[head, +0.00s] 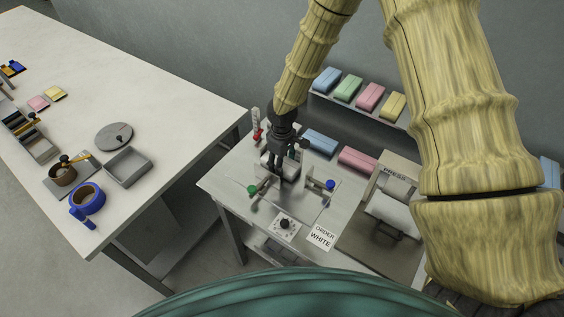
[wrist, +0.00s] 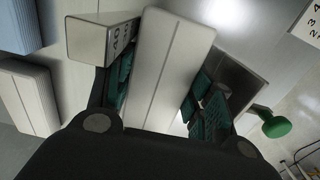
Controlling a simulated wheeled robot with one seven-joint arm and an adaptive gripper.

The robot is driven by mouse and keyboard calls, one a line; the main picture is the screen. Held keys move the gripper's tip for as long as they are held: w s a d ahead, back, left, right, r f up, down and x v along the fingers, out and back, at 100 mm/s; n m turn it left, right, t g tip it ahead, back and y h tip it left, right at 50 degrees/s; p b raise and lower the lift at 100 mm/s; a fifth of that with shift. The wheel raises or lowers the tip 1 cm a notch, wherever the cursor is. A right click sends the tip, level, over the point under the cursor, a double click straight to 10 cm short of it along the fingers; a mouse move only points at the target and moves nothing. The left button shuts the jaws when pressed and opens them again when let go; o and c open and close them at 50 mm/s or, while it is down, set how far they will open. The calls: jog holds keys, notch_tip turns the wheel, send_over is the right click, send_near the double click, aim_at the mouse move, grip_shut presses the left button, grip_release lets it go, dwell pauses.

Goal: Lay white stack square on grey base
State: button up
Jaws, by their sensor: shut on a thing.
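My gripper (head: 280,180) points down over the flow wrapper bench in the head view. In the wrist view my gripper (wrist: 160,100) is shut on a white stack (wrist: 172,65), a long block with a lengthwise seam, its sides between the dark green finger pads. The white stack (head: 267,161) shows only in part beside the fingers in the head view. The grey base (head: 302,207) is a flat plate under and in front of my gripper, with a green knob (head: 252,190) and a blue knob (head: 330,184) at its sides. I cannot tell whether the stack touches the base.
Blue (head: 320,141) and pink (head: 358,159) stacks lie behind. The press (head: 393,208) stands right. A dial (head: 285,225) and an "ORDER WHITE" card (head: 321,237) are in front.

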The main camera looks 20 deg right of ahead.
jog(key=shift+f, duration=0.2)
jog(key=o, duration=1.3)
jog(key=shift+c, duration=0.2)
jog(key=shift+r, duration=0.1)
notch_tip(320, 180, up, 12)
